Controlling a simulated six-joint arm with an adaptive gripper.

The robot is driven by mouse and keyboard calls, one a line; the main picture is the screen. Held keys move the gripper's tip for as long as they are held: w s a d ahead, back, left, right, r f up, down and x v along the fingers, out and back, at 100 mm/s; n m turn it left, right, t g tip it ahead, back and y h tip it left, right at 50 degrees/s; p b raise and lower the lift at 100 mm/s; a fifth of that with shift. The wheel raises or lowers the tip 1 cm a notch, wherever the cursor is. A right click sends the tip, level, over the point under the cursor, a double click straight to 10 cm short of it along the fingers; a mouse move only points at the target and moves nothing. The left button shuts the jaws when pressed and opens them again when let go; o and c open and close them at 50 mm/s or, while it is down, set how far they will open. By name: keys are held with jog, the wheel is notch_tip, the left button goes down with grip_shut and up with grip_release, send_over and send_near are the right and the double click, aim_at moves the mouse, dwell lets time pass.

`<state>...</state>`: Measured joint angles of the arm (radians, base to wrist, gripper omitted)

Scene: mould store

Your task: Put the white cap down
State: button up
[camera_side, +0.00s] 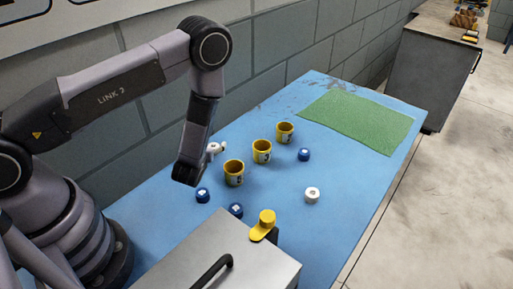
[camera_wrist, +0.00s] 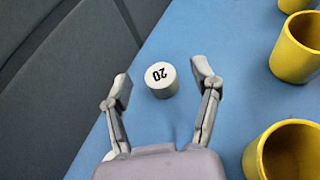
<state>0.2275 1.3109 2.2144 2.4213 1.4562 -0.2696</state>
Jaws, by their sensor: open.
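A white cap (camera_wrist: 162,80) marked "20" shows in the wrist view on the blue tabletop, beside the wall. My gripper (camera_wrist: 160,74) is open, with one finger on each side of the cap and visible gaps between. In the side view a small white shape (camera_side: 213,148) sits behind my forearm, partly hidden; I cannot tell cap from fingertip there. Another white cap (camera_side: 312,194) stands alone on the table, right of the yellow cups. A further white bit (camera_wrist: 110,155) shows beside my gripper's base, mostly hidden.
Three yellow cups (camera_side: 262,152) stand in a row on the blue table (camera_side: 345,180). Several blue caps (camera_side: 304,154) lie around them. A green mat (camera_side: 357,118) covers the far end. A grey metal box (camera_side: 220,255) with a yellow piece (camera_side: 264,225) stands in front.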

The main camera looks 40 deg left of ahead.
jog(key=v, duration=0.9)
jog(key=shift+s+d+r, duration=0.15)
jog(key=a+r+n+g+y, duration=0.1)
jog(key=a+r+n+y, duration=0.25)
jog(key=r, duration=0.25)
jog(key=a+r+n+g+y, duration=0.2)
jog(key=a+r+n, duration=0.15)
jog(key=r, duration=0.35)
jog(key=s+a+r+n+g, duration=0.4)
jog(key=s+r+n+g, duration=0.3)
jog(key=r+n, duration=0.3)
jog(key=s+d+r+n+t+h, duration=0.4)
jog(key=s+d+r+n+h, duration=0.5)
jog(key=s+r+n+h, duration=0.2)
jog(key=shift+s+d+n+h, duration=0.3)
jog(key=shift+s+n+h, duration=0.5)
jog(key=shift+h, duration=0.05)
jog(key=shift+o, duration=0.6)
